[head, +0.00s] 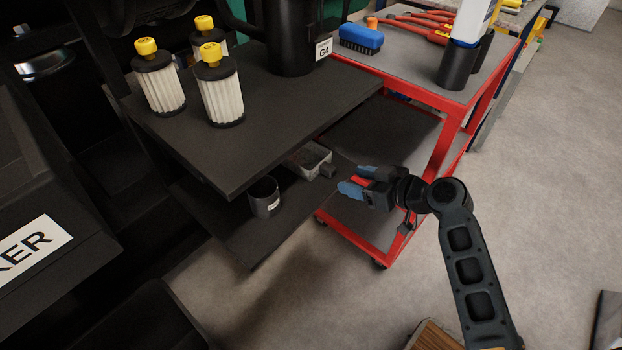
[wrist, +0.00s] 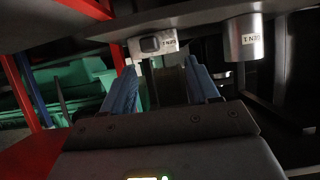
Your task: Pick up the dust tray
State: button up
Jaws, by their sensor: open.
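The dust tray (head: 309,158) is a small grey open box with a dark block-like handle on its near right side. It sits on the lower black shelf, partly under the upper shelf. In the wrist view the tray (wrist: 137,52) shows end-on, with its dark handle and a small label, just beyond and between my blue fingertips. My gripper (head: 357,180) is open and empty, to the right of the handle and pointing towards it. A gap shows between the fingertips and the handle. In the wrist view the gripper (wrist: 161,70) shows both fingers apart.
A grey labelled cup (head: 264,197) stands on the lower shelf, left of the tray. The upper shelf (head: 265,120) overhangs both and holds yellow-capped filters (head: 219,90). A red cart (head: 449,135) with a blue brush (head: 361,39) stands close behind my gripper. Open floor lies right.

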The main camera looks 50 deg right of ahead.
aim_at(332, 169)
jog(key=shift+n+y, duration=0.3)
jog(key=shift+d+b+x, duration=0.3)
jog(key=shift+d+x, duration=0.05)
jog(key=shift+x, duration=1.15)
jog(key=shift+d+b+x, duration=0.35)
jog(key=shift+x, duration=1.1)
jog(key=shift+d+b+x, duration=0.3)
jog(key=shift+d+x, duration=0.05)
jog(key=shift+x, duration=1.15)
jog(key=shift+w+r, duration=0.1)
jog(key=shift+r, duration=0.05)
grip_shut()
